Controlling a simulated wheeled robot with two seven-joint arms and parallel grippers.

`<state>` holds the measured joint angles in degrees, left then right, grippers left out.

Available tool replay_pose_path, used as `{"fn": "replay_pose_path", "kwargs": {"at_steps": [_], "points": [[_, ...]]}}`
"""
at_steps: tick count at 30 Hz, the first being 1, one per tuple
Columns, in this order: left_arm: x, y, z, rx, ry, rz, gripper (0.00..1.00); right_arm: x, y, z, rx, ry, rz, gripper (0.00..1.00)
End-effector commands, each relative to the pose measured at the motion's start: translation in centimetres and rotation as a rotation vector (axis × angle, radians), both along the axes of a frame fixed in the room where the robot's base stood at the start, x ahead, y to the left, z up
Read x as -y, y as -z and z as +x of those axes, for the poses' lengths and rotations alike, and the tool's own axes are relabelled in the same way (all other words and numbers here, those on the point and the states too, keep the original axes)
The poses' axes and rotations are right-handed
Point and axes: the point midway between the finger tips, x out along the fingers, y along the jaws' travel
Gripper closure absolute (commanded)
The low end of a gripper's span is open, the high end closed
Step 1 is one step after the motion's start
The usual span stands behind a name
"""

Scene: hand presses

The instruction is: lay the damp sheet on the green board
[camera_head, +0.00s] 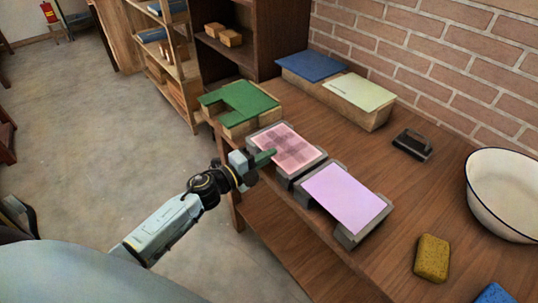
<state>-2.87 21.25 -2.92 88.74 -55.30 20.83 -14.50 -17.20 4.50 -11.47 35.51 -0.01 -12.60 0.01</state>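The green board (247,97) lies on a wooden block at the table's far left corner, with a notch in its near left edge. A pink sheet (297,155) with darker, damp-looking patches lies on a grey block in front of it. A plain lilac sheet (347,198) lies on a second grey block to the right; I cannot tell for certain which sheet is the damp one. My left gripper (264,157) is at the left edge of the pink sheet. Its fingertips are too small to tell whether they grip it. My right gripper is not in view.
A blue board (310,66) and a pale green board (359,91) lie on wooden blocks by the brick wall. A dark brush-like tool (412,146), a white basin (507,190), a yellow sponge (432,258) and a blue sponge (494,294) are to the right. Shelves stand behind.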

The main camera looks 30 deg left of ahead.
Motion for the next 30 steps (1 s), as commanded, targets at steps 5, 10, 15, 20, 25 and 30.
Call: {"fn": "replay_pose_path", "kwargs": {"at_steps": [5, 10, 15, 20, 25, 30], "points": [[0.0, -1.5, 0.0, 0.0, 0.0, 0.0, 1.0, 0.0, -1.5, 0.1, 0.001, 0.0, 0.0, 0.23], [0.0, -3.3, 0.0, 0.0, 0.0, 0.001, 1.0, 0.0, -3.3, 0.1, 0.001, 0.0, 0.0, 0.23], [0.0, -3.0, 0.0, 0.0, 0.0, 0.0, 1.0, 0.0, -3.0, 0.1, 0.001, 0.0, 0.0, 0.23], [-0.1, -3.1, -0.2, -0.001, 0.0, 0.0, 1.0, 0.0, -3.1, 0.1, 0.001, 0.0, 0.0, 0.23], [-0.4, -3.6, -1.1, -0.001, 0.0, -0.001, 1.0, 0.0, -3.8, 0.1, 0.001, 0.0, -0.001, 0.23], [-0.9, -4.1, -2.1, -0.001, -0.001, 0.0, 1.0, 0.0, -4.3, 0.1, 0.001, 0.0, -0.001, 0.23]]}}
